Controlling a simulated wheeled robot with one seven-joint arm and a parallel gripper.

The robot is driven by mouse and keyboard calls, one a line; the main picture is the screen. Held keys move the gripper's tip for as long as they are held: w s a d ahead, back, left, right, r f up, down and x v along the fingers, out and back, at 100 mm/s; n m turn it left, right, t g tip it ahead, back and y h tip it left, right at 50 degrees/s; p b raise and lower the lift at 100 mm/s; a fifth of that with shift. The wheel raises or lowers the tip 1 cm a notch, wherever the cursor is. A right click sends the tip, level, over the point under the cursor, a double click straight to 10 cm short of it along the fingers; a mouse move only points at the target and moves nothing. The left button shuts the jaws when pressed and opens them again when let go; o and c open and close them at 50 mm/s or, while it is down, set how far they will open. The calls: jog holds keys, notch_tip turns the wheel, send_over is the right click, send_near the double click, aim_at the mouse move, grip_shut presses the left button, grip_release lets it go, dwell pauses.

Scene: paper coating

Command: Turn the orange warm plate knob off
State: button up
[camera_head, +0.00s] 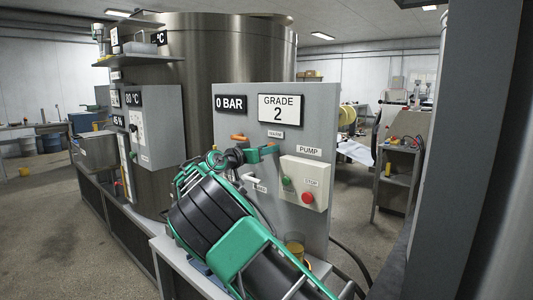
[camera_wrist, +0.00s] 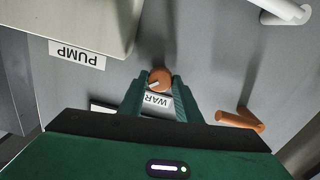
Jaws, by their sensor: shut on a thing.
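The orange warm plate knob (camera_wrist: 160,76) sits on the grey panel in the wrist view, with a pale pointer mark on its face. The wrist picture is upside down, and a partly covered label reading WAR (camera_wrist: 156,100) is beside the knob. My gripper (camera_wrist: 160,85) has its two green fingers around the knob, one on each side, shut on it. In the head view my gripper (camera_head: 265,152) is at the panel below the WARM label (camera_head: 276,134), and its fingers mostly hide the knob.
An orange lever (camera_wrist: 240,118) is close beside my gripper; it also shows in the head view (camera_head: 238,138). A white handle (camera_wrist: 285,11) sticks out of the panel. The pump box (camera_head: 304,181) with green and red buttons is right of my gripper. A yellow cup (camera_head: 295,245) stands below.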

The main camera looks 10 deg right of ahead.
jog(key=shift+w+a+n, duration=0.1)
jog(key=shift+a+n, duration=0.1)
jog(key=shift+n, duration=2.15)
jog(key=shift+w+a+n, duration=0.1)
jog(key=shift+a+n, duration=0.05)
jog(key=shift+n, duration=2.2)
jog(key=shift+f, duration=0.1)
jog(key=o, duration=1.1)
jog(key=shift+c, duration=0.2)
jog(key=shift+d, duration=0.15)
jog(key=shift+s, duration=0.1)
jog(key=v, duration=1)
jog(key=shift+a, duration=0.3)
